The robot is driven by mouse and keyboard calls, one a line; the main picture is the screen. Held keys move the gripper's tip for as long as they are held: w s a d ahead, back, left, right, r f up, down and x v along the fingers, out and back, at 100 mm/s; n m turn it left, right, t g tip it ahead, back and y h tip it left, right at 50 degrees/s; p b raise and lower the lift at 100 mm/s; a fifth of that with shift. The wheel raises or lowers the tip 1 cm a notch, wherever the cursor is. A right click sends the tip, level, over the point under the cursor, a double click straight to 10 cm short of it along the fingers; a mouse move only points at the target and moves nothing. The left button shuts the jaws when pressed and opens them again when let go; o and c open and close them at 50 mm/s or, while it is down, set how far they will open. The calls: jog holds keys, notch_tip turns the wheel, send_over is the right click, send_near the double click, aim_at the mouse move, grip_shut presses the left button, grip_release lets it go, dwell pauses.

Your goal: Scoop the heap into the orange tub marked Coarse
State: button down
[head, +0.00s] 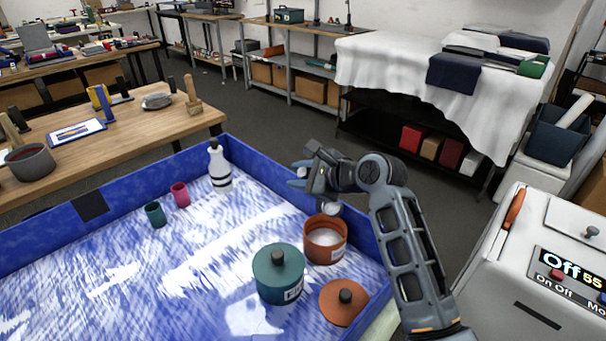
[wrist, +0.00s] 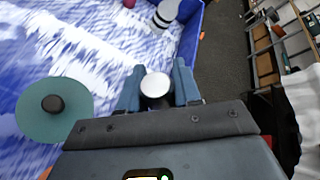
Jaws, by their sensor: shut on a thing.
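My gripper (head: 299,176) is above the tray's right side, its blue fingers pointing left. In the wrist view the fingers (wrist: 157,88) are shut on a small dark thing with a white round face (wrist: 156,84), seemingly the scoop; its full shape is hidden. A pale rounded piece (head: 331,208) shows below the gripper, over the orange tub's rim. The orange tub (head: 324,254) stands open with white material (head: 325,237) inside; I see no readable mark on it. Its orange lid (head: 330,305) lies in front. I cannot make out a separate heap.
A lidded teal tub (head: 279,283) stands left of the orange tub; its lid shows in the wrist view (wrist: 60,125). A white bottle (head: 219,170), pink cup (head: 180,195) and teal cup (head: 155,215) stand farther back in the blue-walled tray (head: 268,174). A white machine (head: 515,285) is at right.

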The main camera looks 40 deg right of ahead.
jog(key=shift+a+f+n+t+h+b, duration=0.6)
jog(key=shift+a+f+n+h+b, duration=1.6)
jog(key=shift+a+f+b, duration=1.2)
jog(key=w+d+r+m+g+y+p, duration=0.1)
jog(key=d+r+m+y+p, duration=0.7)
jog(key=d, duration=0.6)
jog(key=shift+d+r+m+y, duration=0.3)
jog(key=shift+r+m+y, duration=0.1)
jog(key=shift+r, duration=0.4)
